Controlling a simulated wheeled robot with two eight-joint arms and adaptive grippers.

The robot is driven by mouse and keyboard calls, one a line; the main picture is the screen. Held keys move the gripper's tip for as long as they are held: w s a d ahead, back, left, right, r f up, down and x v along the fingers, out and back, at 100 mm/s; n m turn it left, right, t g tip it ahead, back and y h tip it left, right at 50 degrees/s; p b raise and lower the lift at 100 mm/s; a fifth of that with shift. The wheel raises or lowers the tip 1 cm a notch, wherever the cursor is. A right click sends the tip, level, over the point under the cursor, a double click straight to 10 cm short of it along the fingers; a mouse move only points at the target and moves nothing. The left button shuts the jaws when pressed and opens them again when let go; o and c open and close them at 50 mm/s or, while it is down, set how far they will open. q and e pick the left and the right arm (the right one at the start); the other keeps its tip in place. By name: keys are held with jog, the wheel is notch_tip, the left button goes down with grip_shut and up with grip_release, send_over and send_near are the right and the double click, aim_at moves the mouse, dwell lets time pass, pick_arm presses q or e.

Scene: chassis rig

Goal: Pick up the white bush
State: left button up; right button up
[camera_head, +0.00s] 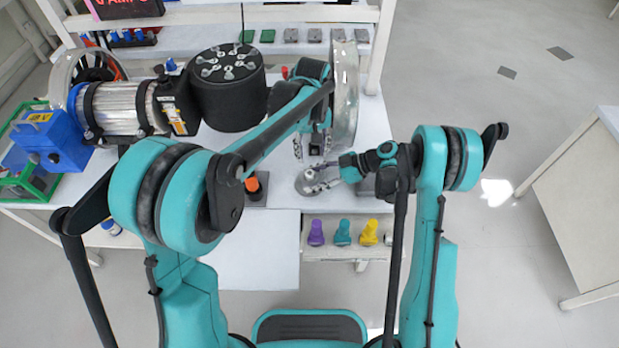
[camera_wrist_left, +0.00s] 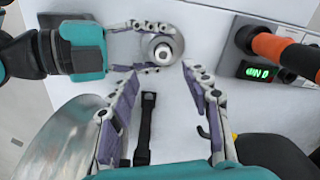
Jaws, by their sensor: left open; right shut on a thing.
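In the head view a holder (camera_head: 342,252) at the table's front carries purple, teal and yellow bushes (camera_head: 343,233). A whitish piece (camera_head: 388,239) at its right end, partly hidden by my right arm, may be the white bush. My right gripper (camera_head: 313,182) is shut on a round grey metal part with a pale centre, low over the table. The left wrist view shows this grey part (camera_wrist_left: 161,49) between the right fingers (camera_wrist_left: 150,48). My left gripper (camera_head: 313,147) is open and empty above the table, its fingers (camera_wrist_left: 158,85) spread just behind that part.
A black bar (camera_wrist_left: 145,128) lies on the table below my left fingers. An orange-handled tool (camera_wrist_left: 286,52) stands by a green display (camera_wrist_left: 257,73). A black drum (camera_head: 228,88), a motor-like cylinder (camera_head: 120,108) and a large metal ring (camera_head: 345,100) crowd the table.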

aim_at(310, 173)
pick_arm(q)
jog(key=f, duration=0.9)
jog(key=shift+a+f, duration=0.25)
jog(key=shift+a, duration=0.05)
grip_shut()
